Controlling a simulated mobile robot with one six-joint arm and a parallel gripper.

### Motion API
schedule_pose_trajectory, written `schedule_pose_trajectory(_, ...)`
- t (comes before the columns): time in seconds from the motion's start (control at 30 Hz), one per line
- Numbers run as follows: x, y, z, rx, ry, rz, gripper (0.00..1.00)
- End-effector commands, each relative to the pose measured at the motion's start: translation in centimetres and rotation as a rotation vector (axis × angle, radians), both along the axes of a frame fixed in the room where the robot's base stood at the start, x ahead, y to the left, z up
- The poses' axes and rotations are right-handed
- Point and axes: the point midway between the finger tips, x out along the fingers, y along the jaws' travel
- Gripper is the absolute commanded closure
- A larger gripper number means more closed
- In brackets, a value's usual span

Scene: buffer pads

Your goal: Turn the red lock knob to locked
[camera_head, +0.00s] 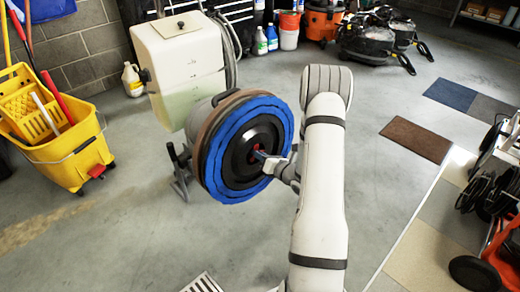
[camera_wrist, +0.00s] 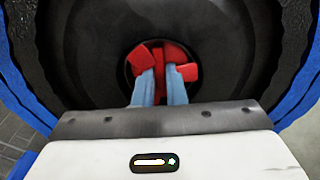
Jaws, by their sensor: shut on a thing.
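The red lock knob (camera_wrist: 171,52) sits in a round recess at the middle of the black hub (camera_wrist: 90,75). In the head view the hub (camera_head: 233,175) is ringed by a blue pad (camera_head: 283,118) on the upturned machine, and only a little red shows beside the fingers. My gripper (camera_wrist: 161,85) reaches into the recess with its two blue-grey fingers on either side of the knob's middle part, shut on it. In the head view my gripper (camera_head: 262,157) meets the hub from the right. The fingers hide part of the knob, and I cannot tell its lock setting.
A cream tank (camera_head: 180,50) stands behind the pad. A yellow mop bucket (camera_head: 75,150) stands at the left. Dark machines (camera_head: 368,42) stand at the back, and an orange-framed machine (camera_head: 495,245) stands at the right. The floor around the pad's right side is mostly clear.

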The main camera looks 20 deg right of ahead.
Motion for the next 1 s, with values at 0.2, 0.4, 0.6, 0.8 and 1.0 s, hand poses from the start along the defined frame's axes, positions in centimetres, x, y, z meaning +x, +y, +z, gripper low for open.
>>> schedule_pose_trajectory(0.2,0.05,0.02,0.02,0.011,0.001,0.000,1.00)
schedule_pose_trajectory(0.4,0.01,0.04,0.40,0.104,0.037,-0.009,1.00)
schedule_pose_trajectory(0.6,0.00,0.05,0.51,0.374,0.136,-0.035,1.00)
schedule_pose_trajectory(0.8,0.04,0.01,0.21,0.553,0.201,-0.052,1.00)
schedule_pose_trajectory(1.0,0.05,0.01,0.01,0.573,0.206,-0.053,1.00)
